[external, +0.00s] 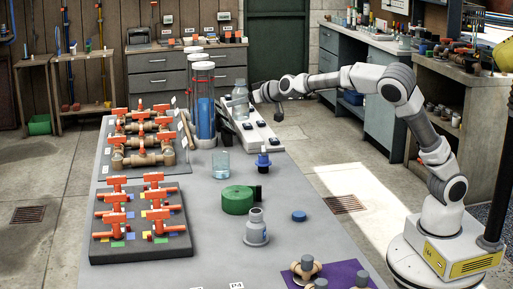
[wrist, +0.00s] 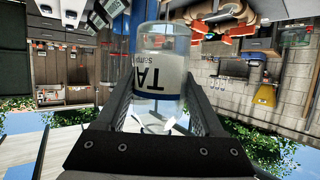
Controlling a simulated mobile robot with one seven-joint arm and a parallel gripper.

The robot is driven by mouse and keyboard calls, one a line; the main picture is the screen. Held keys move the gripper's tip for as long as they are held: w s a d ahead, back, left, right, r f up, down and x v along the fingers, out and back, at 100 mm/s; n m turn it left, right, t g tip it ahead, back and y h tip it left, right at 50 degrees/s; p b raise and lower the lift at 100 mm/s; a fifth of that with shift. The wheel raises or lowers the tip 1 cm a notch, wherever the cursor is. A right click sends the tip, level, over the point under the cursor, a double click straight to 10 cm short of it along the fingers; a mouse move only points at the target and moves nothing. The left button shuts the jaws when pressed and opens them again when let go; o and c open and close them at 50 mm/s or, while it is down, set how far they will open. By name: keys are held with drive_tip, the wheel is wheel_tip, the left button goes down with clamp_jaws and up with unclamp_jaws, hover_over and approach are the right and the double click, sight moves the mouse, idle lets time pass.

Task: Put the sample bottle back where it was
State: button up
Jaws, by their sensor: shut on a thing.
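The sample bottle (external: 240,101) is clear with a pale label. My gripper (external: 256,96) is shut on it from the right and holds it roughly upright at the far part of the table. In the wrist view, the bottle (wrist: 158,75) sits between both fingers of my gripper (wrist: 158,98); its label shows large letters "TA" and a dark blue band. Below the bottle is a pale strip (external: 262,143) with dark square pads. I cannot tell whether the bottle's base touches the strip.
Tall clear cylinders (external: 203,100), one with blue contents, stand just left of the bottle. A glass jar (external: 221,166), a blue fitting (external: 263,158) and a green disc (external: 237,200) stand nearer. Orange-handled valve racks (external: 142,222) fill the left.

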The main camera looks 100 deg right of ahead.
drive_tip(key=s+a+m+g+h+p, duration=0.1)
drive_tip(key=s+a+m+g+p, duration=0.1)
drive_tip(key=s+a+p, duration=1.2)
drive_tip(key=shift+h, duration=0.3)
drive_tip(key=shift+w+a+f+b, duration=0.85)
drive_tip(key=shift+w+f+b, duration=0.4)
drive_tip(key=shift+f, duration=1.45)
drive_tip(key=shift+w+a+f+b, duration=0.85)
drive_tip(key=shift+w+f, duration=0.6)
drive_tip(key=shift+f, duration=1.2)
drive_tip(key=shift+w+a+f+b, duration=0.8)
drive_tip(key=shift+w+f+b, duration=0.45)
drive_tip(key=shift+f, duration=1.45)
drive_tip(key=shift+w, duration=0.1)
drive_tip(key=shift+f, duration=0.25)
drive_tip(key=o, duration=1.5)
drive_tip(key=shift+r+m+g, duration=0.1)
drive_tip(key=shift+m+g, duration=0.2)
drive_tip(key=shift+r, duration=0.1)
